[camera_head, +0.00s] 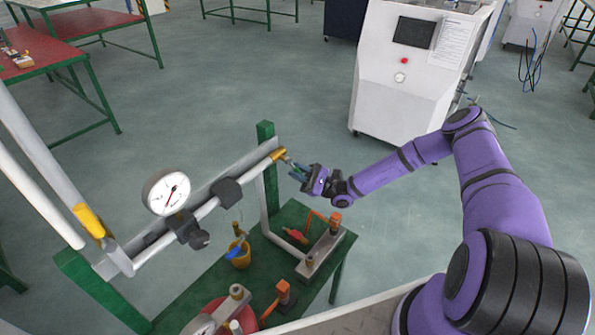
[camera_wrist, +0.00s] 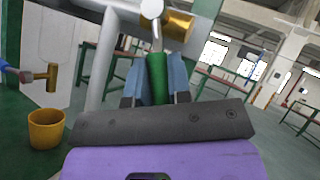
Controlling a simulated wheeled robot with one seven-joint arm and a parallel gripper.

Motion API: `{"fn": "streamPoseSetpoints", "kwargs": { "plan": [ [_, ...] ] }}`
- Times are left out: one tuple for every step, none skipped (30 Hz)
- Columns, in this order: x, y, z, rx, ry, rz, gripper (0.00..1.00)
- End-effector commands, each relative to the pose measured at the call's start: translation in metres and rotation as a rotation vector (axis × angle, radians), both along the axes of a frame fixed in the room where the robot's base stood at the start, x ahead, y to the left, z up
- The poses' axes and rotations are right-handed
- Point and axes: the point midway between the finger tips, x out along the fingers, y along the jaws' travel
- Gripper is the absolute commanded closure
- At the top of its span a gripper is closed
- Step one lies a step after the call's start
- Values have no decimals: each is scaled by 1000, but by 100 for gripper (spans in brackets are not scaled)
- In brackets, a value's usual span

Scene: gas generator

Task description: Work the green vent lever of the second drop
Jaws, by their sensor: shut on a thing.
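In the wrist view, the green vent lever (camera_wrist: 158,75) stands upright between the two blue fingers of my gripper (camera_wrist: 158,85). The fingers are shut on it. Its upper end meets a pale metal stem below a brass fitting (camera_wrist: 181,26). In the head view, my gripper (camera_head: 291,166) is at the right end of the pipe, beside the brass fitting (camera_head: 278,154). The lever is small there and mostly hidden by the fingers. The grey pipe (camera_head: 206,208) runs down to the left from the fitting, along a green frame.
A round pressure gauge (camera_head: 167,192) stands on the pipe. Below, a green bench (camera_head: 198,286) carries a yellow cup (camera_head: 239,257), orange-handled valves (camera_head: 333,220) and a red round thing (camera_head: 222,314). A white machine (camera_head: 405,85) stands behind. The floor between is clear.

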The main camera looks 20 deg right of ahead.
Motion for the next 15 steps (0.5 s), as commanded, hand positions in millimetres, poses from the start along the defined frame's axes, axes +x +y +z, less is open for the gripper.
{"fn": "streamPoseSetpoints", "kwargs": {
  "plan": [
    [0,-1,-2,-3,2,-1,100],
    [0,-1,-2,-3,2,-1,100],
    [0,-1,-2,-3,2,-1,100],
    [0,-1,-2,-3,2,-1,79],
    [0,-1,-2,-3,2,-1,72],
    [0,-1,-1,-3,2,-1,63],
    [0,-1,-1,-3,2,-1,56],
    [0,-1,-1,-3,1,-1,56],
    [0,-1,-1,-3,1,-1,56],
    [0,-1,-1,-2,0,-1,56],
    [0,0,-1,-2,0,-1,56],
    [0,0,-1,-2,0,-1,56],
    [0,0,-1,-2,0,-1,56],
    [0,0,-1,-2,0,-1,56],
    [0,-1,-1,-2,0,-1,56]
  ]
}}
